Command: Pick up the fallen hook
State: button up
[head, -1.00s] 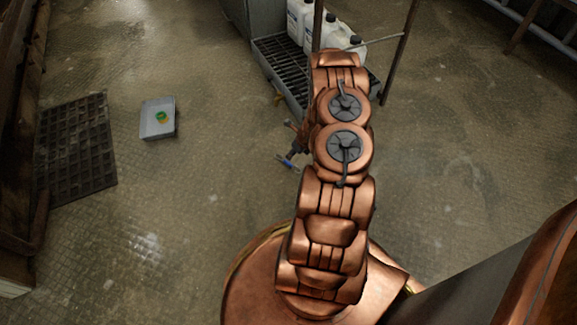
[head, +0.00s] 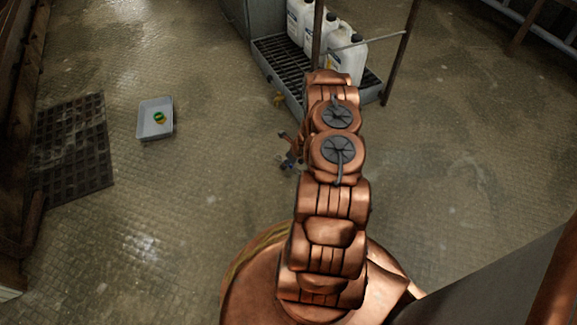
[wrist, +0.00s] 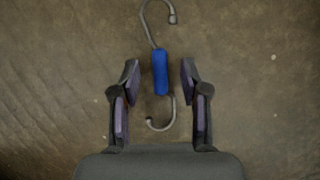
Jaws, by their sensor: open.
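The hook is a grey S-shaped metal hook with a blue sleeve (wrist: 160,72) around its middle. In the wrist view it lies on the floor, its larger curve at the top and its smaller curve lower down. My gripper (wrist: 160,80) is open, with one finger on each side of the blue sleeve and a gap on both sides. I cannot tell the height of the fingertips above the floor. In the head view my gripper (head: 289,163) shows only in part, beside my arm, and the hook cannot be made out clearly there.
A rack with a dark grated shelf (head: 274,57) holds white jugs (head: 345,60) at the top. A grey tray (head: 146,127) with a green ring (head: 159,118) lies on the floor at left. The floor between is clear.

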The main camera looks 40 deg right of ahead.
grip_shut()
dwell(0.3)
